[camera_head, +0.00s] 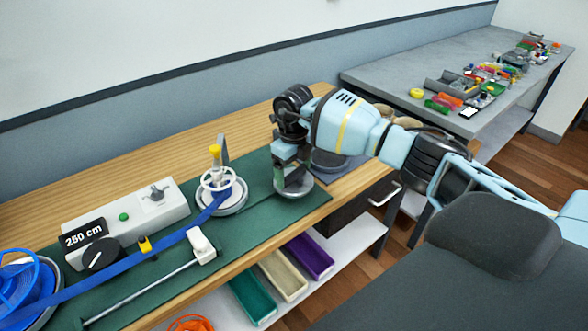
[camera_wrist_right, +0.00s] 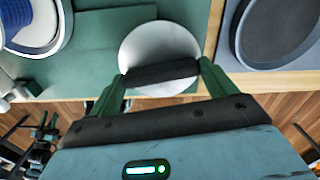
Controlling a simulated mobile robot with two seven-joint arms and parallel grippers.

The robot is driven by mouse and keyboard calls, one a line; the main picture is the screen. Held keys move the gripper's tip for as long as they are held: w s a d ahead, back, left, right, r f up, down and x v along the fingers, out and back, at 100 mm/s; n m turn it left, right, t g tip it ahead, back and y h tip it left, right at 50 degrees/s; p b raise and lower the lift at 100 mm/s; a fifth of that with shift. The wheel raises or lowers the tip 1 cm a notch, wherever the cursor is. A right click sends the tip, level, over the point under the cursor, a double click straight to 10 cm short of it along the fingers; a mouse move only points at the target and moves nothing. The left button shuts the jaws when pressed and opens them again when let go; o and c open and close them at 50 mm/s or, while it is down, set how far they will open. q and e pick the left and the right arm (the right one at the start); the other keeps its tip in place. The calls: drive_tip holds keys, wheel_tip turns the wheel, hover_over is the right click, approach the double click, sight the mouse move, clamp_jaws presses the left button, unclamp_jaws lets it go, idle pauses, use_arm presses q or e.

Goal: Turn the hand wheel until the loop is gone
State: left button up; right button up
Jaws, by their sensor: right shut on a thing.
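A white wheel (camera_head: 219,182) with a yellow knob (camera_head: 215,150) stands on a round grey base on the green mat. A blue strap (camera_head: 150,252) runs from it to a blue reel (camera_head: 25,285) at the far left; I see no clear slack loop in it. My right gripper (camera_head: 293,187) is right of the wheel, apart from it, low over a pale round disc. In the right wrist view, the right gripper (camera_wrist_right: 162,73) is shut on a dark bar (camera_wrist_right: 160,72) across the white disc (camera_wrist_right: 150,45). My left gripper is out of view.
A grey box (camera_head: 140,215) with a "250 cm" display and black dial stands behind the strap. A white block (camera_head: 202,245) on a rod lies in front. Coloured trays (camera_head: 310,255) sit on the shelf below. A grey table (camera_head: 420,75) with clutter stands at the back right.

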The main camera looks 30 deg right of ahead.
drive_tip(key=o, duration=0.9)
drive_tip(key=shift+c, duration=0.2)
drive_tip(key=shift+r, duration=3.95)
